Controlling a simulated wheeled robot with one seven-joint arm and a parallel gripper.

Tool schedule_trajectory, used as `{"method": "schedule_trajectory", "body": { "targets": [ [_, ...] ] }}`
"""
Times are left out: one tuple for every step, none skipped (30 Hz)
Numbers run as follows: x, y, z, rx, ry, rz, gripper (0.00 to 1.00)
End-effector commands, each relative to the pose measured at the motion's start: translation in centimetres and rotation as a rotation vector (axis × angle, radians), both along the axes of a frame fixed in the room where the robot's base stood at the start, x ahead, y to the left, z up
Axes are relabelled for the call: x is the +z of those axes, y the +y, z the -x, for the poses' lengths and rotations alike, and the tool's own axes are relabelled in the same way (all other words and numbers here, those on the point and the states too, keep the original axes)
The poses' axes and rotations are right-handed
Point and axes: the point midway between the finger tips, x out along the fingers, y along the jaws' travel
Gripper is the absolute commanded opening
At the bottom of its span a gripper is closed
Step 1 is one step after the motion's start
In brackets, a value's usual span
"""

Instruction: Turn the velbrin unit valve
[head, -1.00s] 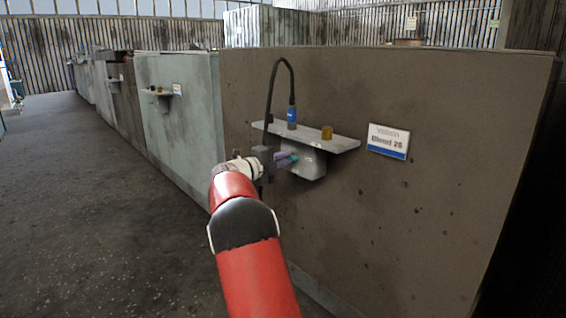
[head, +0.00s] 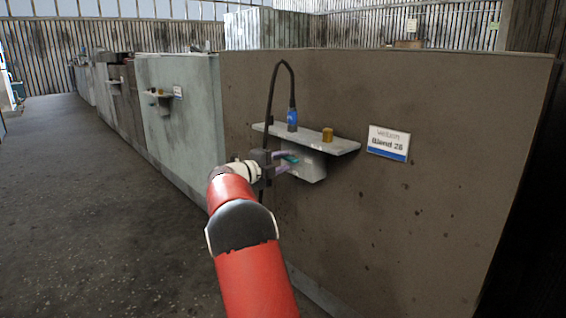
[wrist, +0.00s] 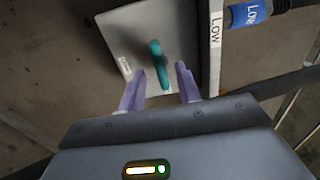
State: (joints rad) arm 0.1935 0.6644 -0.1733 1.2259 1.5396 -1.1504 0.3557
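The valve is a teal lever handle (wrist: 157,52) on the face of a pale grey box (wrist: 122,36), under a shelf on the brown housing. A white sign (head: 388,142) to its right seems to read Velbrin, with Blend and a number below. My gripper (wrist: 161,69) is open, its two purple fingers on either side of the handle's near end. Gaps show on both sides of the handle, so the fingers do not seem to grip it. In the head view the handle (head: 290,159) is small and partly hidden by the fingers.
The shelf (head: 335,144) juts out above the box. It carries a blue-collared connector (head: 292,119) with a black cable (head: 270,95) looping down near my gripper, and a brass-coloured cylinder (head: 327,134). A LOW label (wrist: 215,30) shows on the shelf edge. Open floor (head: 90,210) lies left.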

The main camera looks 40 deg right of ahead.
Motion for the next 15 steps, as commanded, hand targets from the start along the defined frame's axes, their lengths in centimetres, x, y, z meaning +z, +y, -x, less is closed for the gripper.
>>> {"method": "schedule_trajectory", "body": {
  "targets": [
    [0.1,0.9,0.0,0.004,0.0,-0.001,0.34],
    [0.1,1.4,0.0,0.004,0.001,-0.001,0.34],
    [0.1,2.2,0.1,0.005,0.0,-0.001,0.34],
    [0.1,2.7,0.1,0.005,0.0,-0.001,0.34],
    [0.1,3.3,0.1,0.005,0.0,-0.001,0.34],
    [0.1,4.0,0.2,0.005,0.0,-0.001,0.34],
    [0.1,4.4,0.2,0.005,0.0,-0.001,0.34],
    [0.1,4.9,0.3,0.004,0.0,-0.001,0.34],
    [0.1,5.5,0.3,0.004,0.0,-0.001,0.34],
    [0.1,5.8,0.3,0.004,0.0,-0.001,0.34],
    [0.1,6.1,0.4,0.003,0.0,0.0,0.34],
    [0.0,6.4,0.5,0.002,0.0,0.0,0.34],
    [0.0,6.6,0.5,0.002,0.0,0.0,0.34],
    [0.0,6.8,0.5,0.002,0.001,0.0,0.34],
    [0.0,6.9,0.5,0.002,0.0,0.0,0.34]
  ]
}}
